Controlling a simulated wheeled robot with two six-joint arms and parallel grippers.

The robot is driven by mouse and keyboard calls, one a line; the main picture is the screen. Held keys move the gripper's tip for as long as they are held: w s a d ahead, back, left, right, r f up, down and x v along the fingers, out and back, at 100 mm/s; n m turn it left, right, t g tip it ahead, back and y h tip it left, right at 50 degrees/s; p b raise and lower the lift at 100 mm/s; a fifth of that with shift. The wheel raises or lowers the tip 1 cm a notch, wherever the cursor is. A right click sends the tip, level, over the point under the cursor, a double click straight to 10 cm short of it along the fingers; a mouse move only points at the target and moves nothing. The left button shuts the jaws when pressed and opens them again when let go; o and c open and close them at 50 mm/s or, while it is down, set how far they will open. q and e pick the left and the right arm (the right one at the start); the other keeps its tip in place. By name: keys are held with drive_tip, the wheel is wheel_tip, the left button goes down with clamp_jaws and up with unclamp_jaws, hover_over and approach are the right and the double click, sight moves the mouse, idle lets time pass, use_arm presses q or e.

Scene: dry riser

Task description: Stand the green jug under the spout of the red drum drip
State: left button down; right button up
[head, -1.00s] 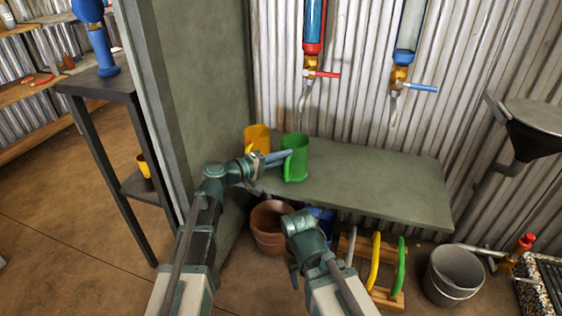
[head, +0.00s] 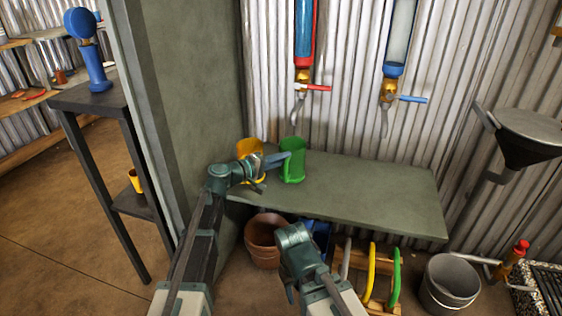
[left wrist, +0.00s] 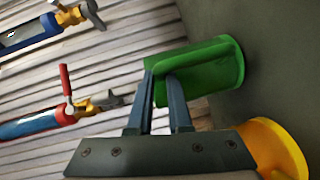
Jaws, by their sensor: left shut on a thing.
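The green jug (head: 293,162) is upright at the back of the green shelf (head: 360,195), below the red drum drip (head: 304,40). The red drip's spout (left wrist: 105,102) shows there too. My right gripper (head: 290,292) points down, its fingers unclear.
A yellow jug (head: 249,148) stands close left of the green one, by a green partition (head: 185,100). A blue drip (head: 400,40) hangs to the right. The shelf's right half is clear. A terracotta pot (head: 263,245) and a grey bucket (head: 448,285) are below.

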use_arm(q)
drive_tip(key=shift+f+b, duration=0.4)
drive_tip(key=shift+b, duration=0.05)
idle(0.4)
drive_tip(key=c, duration=0.8)
unclamp_jaws()
drive_tip(key=shift+o, duration=0.2)
drive_tip(key=p+v, duration=0.1)
drive_tip(key=v, duration=1.3)
drive_tip(key=shift+p, duration=0.35)
